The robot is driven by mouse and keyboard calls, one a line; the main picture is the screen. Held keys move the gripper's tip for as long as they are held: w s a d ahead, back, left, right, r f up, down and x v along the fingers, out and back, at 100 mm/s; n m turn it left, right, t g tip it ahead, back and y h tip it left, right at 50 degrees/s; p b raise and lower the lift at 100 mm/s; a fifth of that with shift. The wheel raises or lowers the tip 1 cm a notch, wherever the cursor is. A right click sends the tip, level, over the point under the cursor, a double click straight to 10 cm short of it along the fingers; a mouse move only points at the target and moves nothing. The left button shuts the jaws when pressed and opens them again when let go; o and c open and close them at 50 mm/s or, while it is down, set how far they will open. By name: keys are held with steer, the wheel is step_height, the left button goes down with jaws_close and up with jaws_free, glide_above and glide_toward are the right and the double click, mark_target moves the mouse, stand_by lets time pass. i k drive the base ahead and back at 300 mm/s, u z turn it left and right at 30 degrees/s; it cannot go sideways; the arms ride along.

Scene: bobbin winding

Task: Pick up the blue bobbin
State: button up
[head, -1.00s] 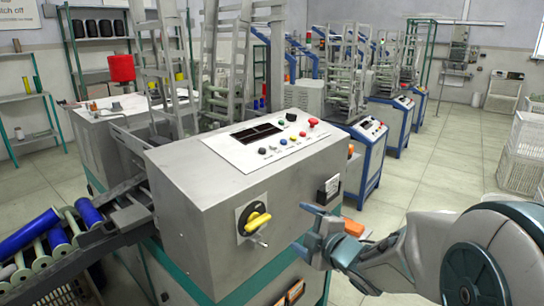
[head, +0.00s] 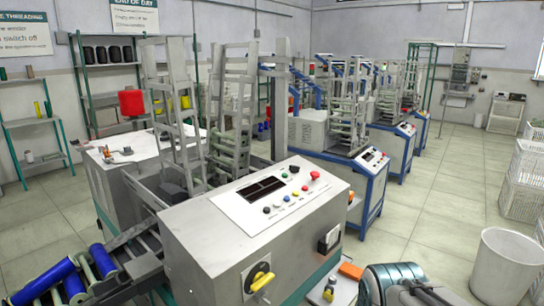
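Blue bobbins lie on the dark sloping chute (head: 122,243) at the lower left. One long blue bobbin (head: 40,282) is at the left, and another blue bobbin (head: 103,261) is further up the chute. A smaller blue piece (head: 73,285) shows between them, and pale green rollers or bobbins lie beside them. My arm shows only in part at the bottom right edge. My gripper is out of the picture, so its fingers and anything in them are hidden.
The grey winding machine (head: 225,250) with a sloped button panel (head: 285,195) and yellow switch (head: 262,281) fills the centre. A white bin (head: 503,265) and stacked crates (head: 524,180) stand at right. The floor between is clear.

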mark_target(26, 296)
steer(key=u, duration=2.4)
steer(key=i, duration=1.25)
steer(key=u, duration=1.45)
steer(key=i, duration=2.15)
steer(key=z, duration=0.05)
